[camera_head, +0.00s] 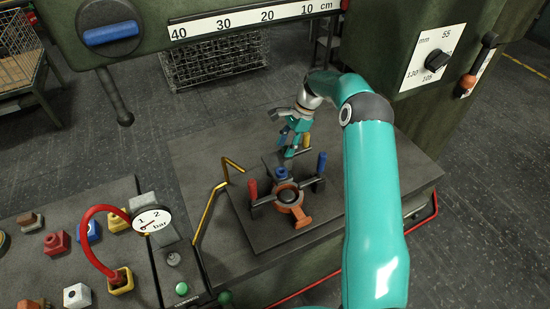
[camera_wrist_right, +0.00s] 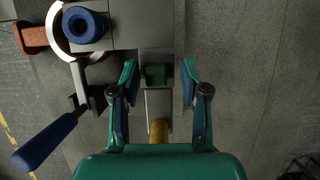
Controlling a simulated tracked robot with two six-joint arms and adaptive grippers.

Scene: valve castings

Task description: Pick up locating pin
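My right gripper (camera_head: 290,140) reaches down over the far side of the fixture plate (camera_head: 262,238). In the right wrist view its two fingers (camera_wrist_right: 159,85) are open and apart. A small green block (camera_wrist_right: 156,75) shows between the fingertips, with gaps on both sides. A yellow cylindrical piece (camera_wrist_right: 158,131) shows nearer the palm, partly hidden by it; it also shows beside the gripper in the head view (camera_head: 307,139). I cannot tell for certain which piece is the locating pin. An orange valve casting (camera_head: 298,214) sits clamped on the fixture. My left gripper is not in view.
A red-handled clamp (camera_head: 252,189) and a blue-handled clamp (camera_head: 321,164) flank the casting. A blue round part (camera_head: 281,173) stands behind it. A bent yellow rod (camera_head: 207,212) runs along the left. A bench with small castings (camera_head: 56,243) and a pressure gauge (camera_head: 152,219) stands left.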

